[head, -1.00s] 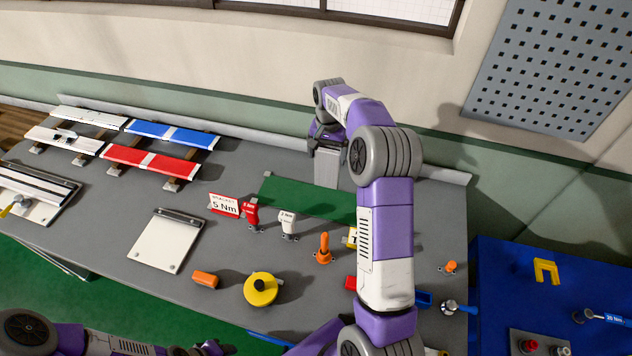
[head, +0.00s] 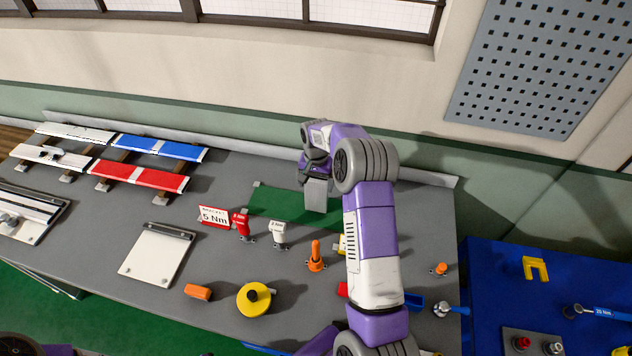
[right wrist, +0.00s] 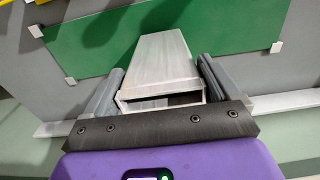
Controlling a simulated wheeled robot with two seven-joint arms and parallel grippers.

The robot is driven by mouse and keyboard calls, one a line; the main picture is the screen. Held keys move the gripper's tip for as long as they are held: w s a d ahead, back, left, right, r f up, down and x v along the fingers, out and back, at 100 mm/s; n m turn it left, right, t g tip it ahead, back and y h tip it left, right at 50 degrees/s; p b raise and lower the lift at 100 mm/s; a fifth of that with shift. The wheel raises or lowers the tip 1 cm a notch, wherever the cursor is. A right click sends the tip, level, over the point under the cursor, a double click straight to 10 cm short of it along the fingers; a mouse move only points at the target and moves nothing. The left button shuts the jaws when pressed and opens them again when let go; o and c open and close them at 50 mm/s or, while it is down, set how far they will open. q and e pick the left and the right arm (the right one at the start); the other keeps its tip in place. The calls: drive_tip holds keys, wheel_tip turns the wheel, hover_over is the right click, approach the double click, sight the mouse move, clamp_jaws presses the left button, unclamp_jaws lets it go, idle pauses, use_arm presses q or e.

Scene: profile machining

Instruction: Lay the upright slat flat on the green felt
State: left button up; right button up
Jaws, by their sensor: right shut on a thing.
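The slat (head: 317,197) is a short grey hollow profile with a rectangular open end. It is held near upright, hanging below my right gripper (head: 316,174) over the right part of the green felt (head: 270,203). In the right wrist view the slat (right wrist: 158,58) lies between the two grey fingers of my right gripper (right wrist: 162,85), which are shut on its sides. Its far end is seen against the felt (right wrist: 105,45). I cannot tell whether it touches the felt. My left gripper is out of view.
An orange-handled tool (head: 315,257), a white tool (head: 279,233), a red tool (head: 241,224) and a "5 Nm" sign (head: 213,216) stand in front of the felt. A yellow round tool (head: 253,299) is nearer. Red (head: 145,177) and blue (head: 160,147) profiles lie at left.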

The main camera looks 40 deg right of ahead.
drive_tip(key=o, duration=0.9)
drive_tip(key=shift+f, duration=0.1)
wheel_tip(320, 180, up, 12)
drive_tip(key=shift+r, duration=0.2)
